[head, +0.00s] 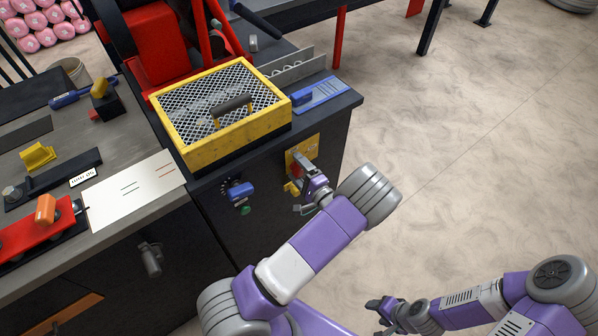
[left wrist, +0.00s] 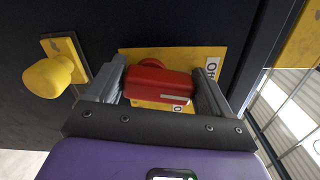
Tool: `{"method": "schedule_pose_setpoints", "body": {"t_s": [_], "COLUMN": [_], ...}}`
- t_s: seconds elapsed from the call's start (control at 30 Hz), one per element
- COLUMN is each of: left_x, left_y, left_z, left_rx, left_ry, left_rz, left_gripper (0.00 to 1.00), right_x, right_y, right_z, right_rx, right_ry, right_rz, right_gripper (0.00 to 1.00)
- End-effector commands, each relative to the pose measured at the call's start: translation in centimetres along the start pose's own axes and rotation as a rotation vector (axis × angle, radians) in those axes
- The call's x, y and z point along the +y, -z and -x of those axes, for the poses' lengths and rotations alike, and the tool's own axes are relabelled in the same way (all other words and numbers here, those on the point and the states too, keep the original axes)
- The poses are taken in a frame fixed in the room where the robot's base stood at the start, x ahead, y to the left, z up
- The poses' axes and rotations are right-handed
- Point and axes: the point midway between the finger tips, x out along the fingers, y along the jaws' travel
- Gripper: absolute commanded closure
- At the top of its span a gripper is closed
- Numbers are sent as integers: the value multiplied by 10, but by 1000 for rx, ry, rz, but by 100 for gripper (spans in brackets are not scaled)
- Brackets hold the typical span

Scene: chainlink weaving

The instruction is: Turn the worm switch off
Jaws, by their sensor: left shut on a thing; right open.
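The switch has a red handle (left wrist: 157,82) on a yellow plate (left wrist: 213,62), on the dark front of the machine cabinet. In the left wrist view the handle sits crosswise between the fingers of my left gripper (left wrist: 160,92), which is shut on it. A white label on the plate is partly covered by a finger. In the head view the yellow plate (head: 310,146) shows above my left gripper (head: 301,172), and the handle is mostly hidden. My right gripper (head: 376,309) is open and empty, low over the floor, away from the cabinet.
A yellow knob (left wrist: 49,76) on its own plate is close beside the switch. A blue knob (head: 240,191) is further left on the cabinet front. A yellow mesh guard (head: 227,158) sits on top. Open floor (head: 470,150) lies to the right.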

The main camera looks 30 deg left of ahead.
Motion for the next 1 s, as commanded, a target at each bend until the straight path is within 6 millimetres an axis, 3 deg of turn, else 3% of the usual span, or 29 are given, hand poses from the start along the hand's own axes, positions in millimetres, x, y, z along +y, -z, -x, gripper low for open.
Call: {"method": "schedule_pose_setpoints", "body": {"t_s": [0.4, 0.97, 1.0], "left_x": [3, 2, 2], "left_y": [-1, -1, -1], "left_z": [1, 1, 1], "left_rx": [3, 3, 3], "left_ry": [-2, -3, -3], "left_rz": [199, 232, 232], "left_gripper": [49, 49, 16], "right_x": [6, 7, 7], "right_y": [1, 1, 1], "right_z": [-16, -18, -18], "right_rx": [0, 0, 0], "right_ry": [0, 0, 0], "right_rz": [0, 0, 0], "right_gripper": [45, 45, 45]}}
